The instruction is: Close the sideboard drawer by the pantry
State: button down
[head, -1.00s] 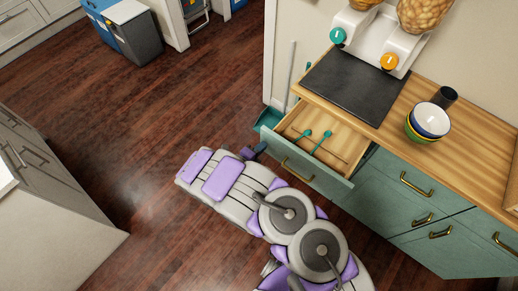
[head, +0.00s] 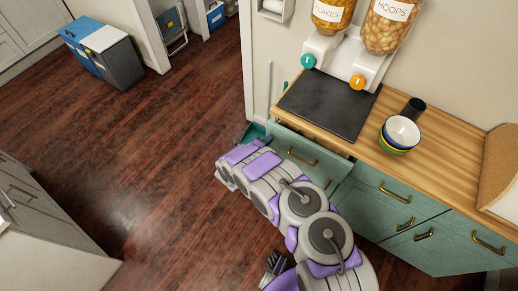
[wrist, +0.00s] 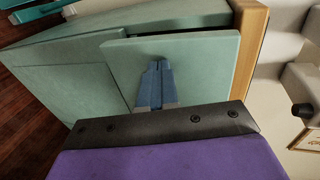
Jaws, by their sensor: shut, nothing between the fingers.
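The teal sideboard drawer (head: 330,170) with a brass handle is at the left end of the sideboard in the head view. Its front stands slightly out from the cabinet, and a narrow dark gap shows at its right end. The drawer front (wrist: 205,62) also fills the middle of the wrist view. My gripper (wrist: 158,68) is shut and empty, with its blue fingertips at the drawer front, seemingly touching it. In the head view my gripper is hidden by my arm.
The wooden countertop (head: 440,145) carries a black mat (head: 330,102), stacked bowls (head: 400,134), a dark cup (head: 413,109) and cereal dispensers (head: 345,55). Bins (head: 118,60) stand at the back left. A grey cabinet (head: 45,220) is at left. Open wooden floor lies between.

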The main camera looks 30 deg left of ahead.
aim_at(276, 130)
jog(key=w, duration=0.6)
jog(key=shift+d, duration=0.15)
jog(key=shift+w+d+r, duration=0.1)
jog(key=shift+w, duration=0.15)
jog(key=shift+p, duration=0.3)
